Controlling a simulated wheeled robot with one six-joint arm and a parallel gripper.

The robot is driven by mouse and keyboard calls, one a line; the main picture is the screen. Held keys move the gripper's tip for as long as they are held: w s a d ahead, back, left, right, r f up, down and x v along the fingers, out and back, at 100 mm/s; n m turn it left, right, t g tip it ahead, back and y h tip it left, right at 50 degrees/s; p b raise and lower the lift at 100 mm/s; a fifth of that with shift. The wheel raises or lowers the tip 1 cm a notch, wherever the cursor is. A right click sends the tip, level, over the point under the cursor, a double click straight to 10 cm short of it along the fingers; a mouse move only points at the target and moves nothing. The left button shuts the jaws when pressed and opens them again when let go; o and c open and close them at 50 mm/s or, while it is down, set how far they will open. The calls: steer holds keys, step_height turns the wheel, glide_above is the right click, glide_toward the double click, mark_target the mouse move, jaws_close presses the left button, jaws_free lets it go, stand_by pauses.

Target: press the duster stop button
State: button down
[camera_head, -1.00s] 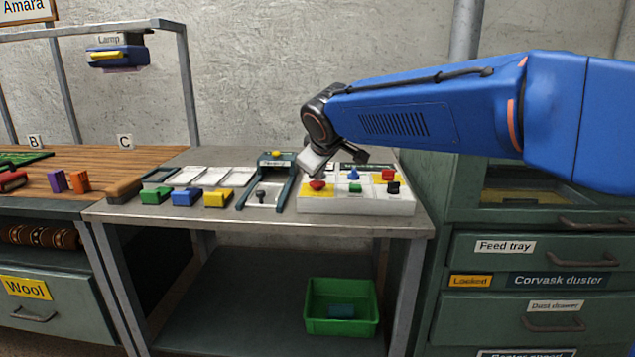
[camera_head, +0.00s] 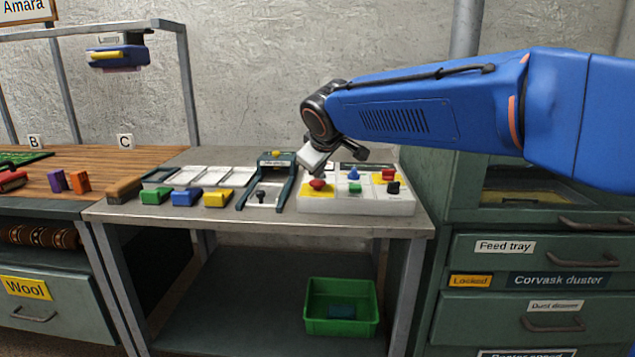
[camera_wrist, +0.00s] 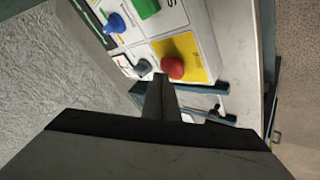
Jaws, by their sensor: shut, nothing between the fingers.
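A white control box (camera_head: 408,207) stands at the right end of the grey bench. A red button on a yellow patch (camera_head: 317,184) is at its front left; the wrist view shows this red button (camera_wrist: 173,67) just beyond and right of my fingertips. A second red button on yellow (camera_head: 389,174) is at the back right. I cannot read which one is the duster stop. My gripper (camera_head: 309,171) is shut and empty, tilted down above the box's left side. It also shows in the wrist view (camera_wrist: 161,84), beside a grey knob (camera_wrist: 142,67). Contact cannot be told.
The box also bears a blue knob (camera_head: 354,173), a green button (camera_head: 355,188) and a black knob (camera_head: 393,187). A dark green frame (camera_head: 285,192) stands close on the left, with coloured blocks farther left. The Corvask duster cabinet (camera_head: 480,262) is at the right.

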mark_target(319, 183)
steer(key=shift+r, duration=0.4)
steer(key=shift+r, duration=2.5)
steer(key=s+d+f+m+g+h, duration=0.1)
steer(key=s+d+f+m, duration=0.3)
steer(key=s+d, duration=0.55)
steer(key=s+d+f+m+g, duration=0.1)
steer(key=s+d+f, duration=0.45)
steer(key=d, duration=0.75)
steer(key=s+d+f+m+g, duration=0.1)
steer(key=s+d+f+m, duration=0.2)
steer(key=s+d+f, duration=0.2)
steer(key=s+d+f+m+g, duration=0.1)
steer(key=s+d+f+m, duration=0.2)
steer(key=s+f, duration=0.9)
steer(key=s+d, duration=0.1)
steer(key=s, duration=0.5)
steer(key=shift+s+d+h, duration=0.25)
steer(key=shift+d+h, duration=0.05)
steer(key=shift+d, duration=0.1)
